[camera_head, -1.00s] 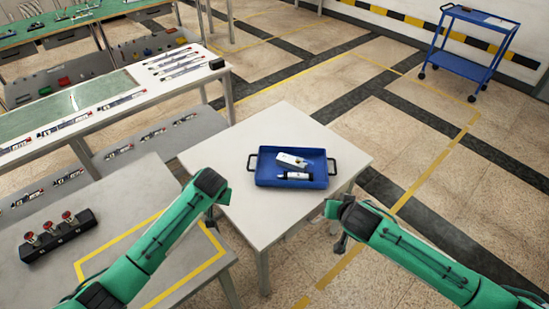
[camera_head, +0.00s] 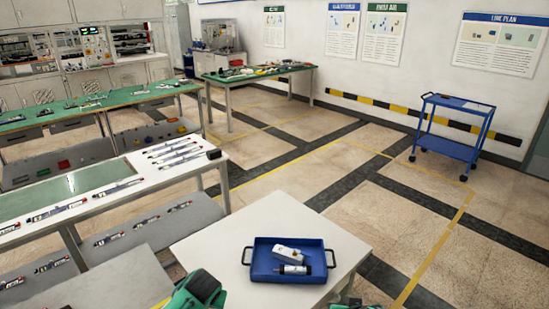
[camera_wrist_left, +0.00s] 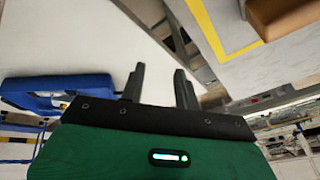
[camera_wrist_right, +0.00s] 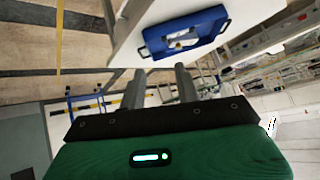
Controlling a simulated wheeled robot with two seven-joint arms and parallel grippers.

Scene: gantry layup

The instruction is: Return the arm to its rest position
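In the head view my left arm (camera_head: 200,292) shows only as a green and black part at the bottom edge, and a small bit of my right arm (camera_head: 346,302) shows at the bottom. In the left wrist view my left gripper (camera_wrist_left: 158,78) has its two fingers apart with nothing between them. In the right wrist view my right gripper (camera_wrist_right: 158,80) also has its fingers apart and empty. The blue tray (camera_head: 262,272) lies on the white table apart from both grippers, holding a white box (camera_head: 287,251) and a white and black bottle (camera_head: 292,269).
The white table (camera_head: 205,247) stands just ahead. A long workbench (camera_head: 105,200) with several pen-like tools is to the left. A blue cart (camera_head: 445,146) stands at the back right near the wall. The floor between them is clear.

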